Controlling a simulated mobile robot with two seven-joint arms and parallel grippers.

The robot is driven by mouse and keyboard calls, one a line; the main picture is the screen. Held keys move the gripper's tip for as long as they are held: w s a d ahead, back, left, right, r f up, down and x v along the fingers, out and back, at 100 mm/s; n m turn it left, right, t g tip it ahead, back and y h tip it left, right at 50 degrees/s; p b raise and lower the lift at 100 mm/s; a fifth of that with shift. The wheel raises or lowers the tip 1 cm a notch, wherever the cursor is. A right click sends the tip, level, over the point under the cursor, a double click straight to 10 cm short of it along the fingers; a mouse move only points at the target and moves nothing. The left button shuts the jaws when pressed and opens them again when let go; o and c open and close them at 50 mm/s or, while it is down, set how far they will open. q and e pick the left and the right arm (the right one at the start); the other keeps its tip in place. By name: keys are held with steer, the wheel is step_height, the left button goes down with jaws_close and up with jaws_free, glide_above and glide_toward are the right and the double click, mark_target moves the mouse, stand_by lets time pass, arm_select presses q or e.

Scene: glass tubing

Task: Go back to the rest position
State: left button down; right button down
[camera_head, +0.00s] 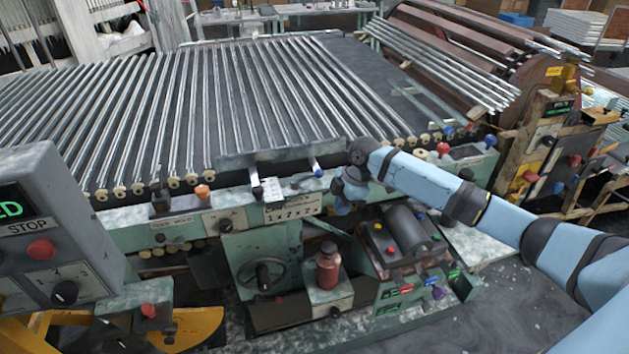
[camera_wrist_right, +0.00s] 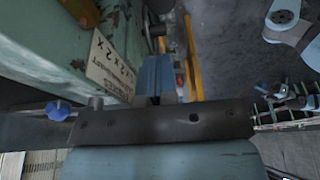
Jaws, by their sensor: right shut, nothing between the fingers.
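My right arm (camera_head: 430,180) reaches in from the right side of the head view. Its wrist is above the front of the green tubing machine, and the right gripper (camera_head: 342,206) points down in front of the machine's front panel. In the right wrist view the gripper (camera_wrist_right: 167,98) is shut and empty, with the dark gripper body across the middle. The machine's white label plate (camera_wrist_right: 108,62) is close on its left. A blue knob (camera_wrist_right: 57,110) on a metal rod is also close by. My left gripper is not in view.
Glass tubes lie in rows on the machine bed (camera_head: 205,100). A red bottle (camera_head: 328,266) stands on a ledge below the gripper. A grey control box (camera_head: 55,225) is at the left. A second machine (camera_head: 545,150) with tubes is at the right. Open floor (camera_head: 510,320) is at lower right.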

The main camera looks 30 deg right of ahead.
steer(key=s+a+f+m+t+y+p, duration=0.1)
steer(key=s+a+f+m+t+p, duration=0.15)
steer(key=s+a+f, duration=0.35)
steer(key=s+a+f+m+t+p, duration=0.2)
steer(key=s+a+p, duration=0.15)
steer(key=a, duration=0.45)
steer(key=s+a+r+m+t+p, duration=0.1)
steer(key=s+m+t, duration=0.1)
steer(key=s, duration=0.3)
steer(key=s+a+r+m+t+p, duration=0.1)
steer(key=s+a+m+p, duration=0.1)
steer(key=s, duration=0.4)
steer(key=s+a+r+m+t+h+p, duration=0.1)
steer(key=s+r+m+t+p, duration=0.1)
steer(key=s, duration=0.4)
steer(key=shift+a+m+t, duration=0.35)
steer(key=shift+m, duration=0.5)
steer(key=shift+d, duration=0.1)
